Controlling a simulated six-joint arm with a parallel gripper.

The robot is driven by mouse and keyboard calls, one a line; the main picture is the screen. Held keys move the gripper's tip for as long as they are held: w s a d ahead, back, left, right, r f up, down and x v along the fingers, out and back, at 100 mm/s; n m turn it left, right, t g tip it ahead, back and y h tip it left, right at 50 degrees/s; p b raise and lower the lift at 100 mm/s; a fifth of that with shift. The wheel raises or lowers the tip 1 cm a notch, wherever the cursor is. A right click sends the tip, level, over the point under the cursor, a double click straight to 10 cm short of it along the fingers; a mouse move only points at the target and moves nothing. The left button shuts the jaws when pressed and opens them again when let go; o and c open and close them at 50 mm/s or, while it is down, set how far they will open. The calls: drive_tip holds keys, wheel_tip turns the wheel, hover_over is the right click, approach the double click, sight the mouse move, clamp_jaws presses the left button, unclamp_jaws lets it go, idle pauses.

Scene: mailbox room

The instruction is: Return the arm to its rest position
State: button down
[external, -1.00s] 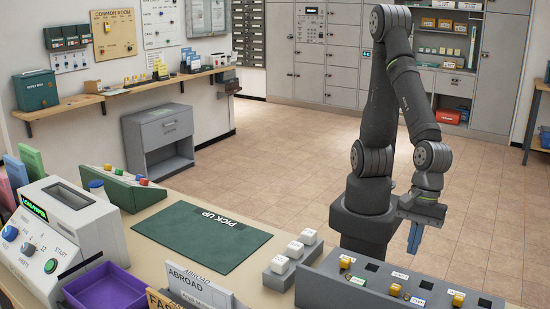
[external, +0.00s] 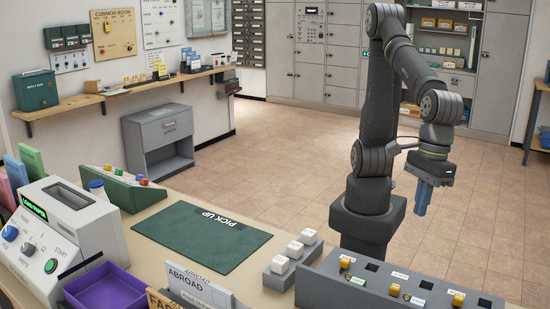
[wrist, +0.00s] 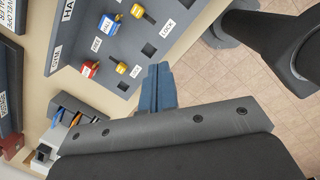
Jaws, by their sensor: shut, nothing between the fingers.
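My gripper (external: 423,198) hangs at the end of my bent arm, to the right of my arm's upright base, with its blue fingers pointing down. In the external view it is above and behind the dark key panel, apart from it, with floor behind it. In the wrist view the blue fingers (wrist: 157,88) lie side by side, shut and empty, with the key panel beyond them to the upper left.
The dark panel (external: 328,269) with several yellow knobs stands at the table's front right. White-topped blocks (external: 293,250), a green PICK UP mat (external: 200,236) and a purple tray (external: 106,289) lie further left. Open floor (external: 290,145) spreads behind the table.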

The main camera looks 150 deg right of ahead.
drive_tip(key=w+r+m+g, duration=0.1)
drive_tip(key=w+r+m, duration=0.4)
drive_tip(key=m, duration=0.5)
drive_tip(key=shift+d+r+g, duration=0.3)
drive_tip(key=shift+r+g, duration=0.1)
drive_tip(key=shift+r, duration=0.1)
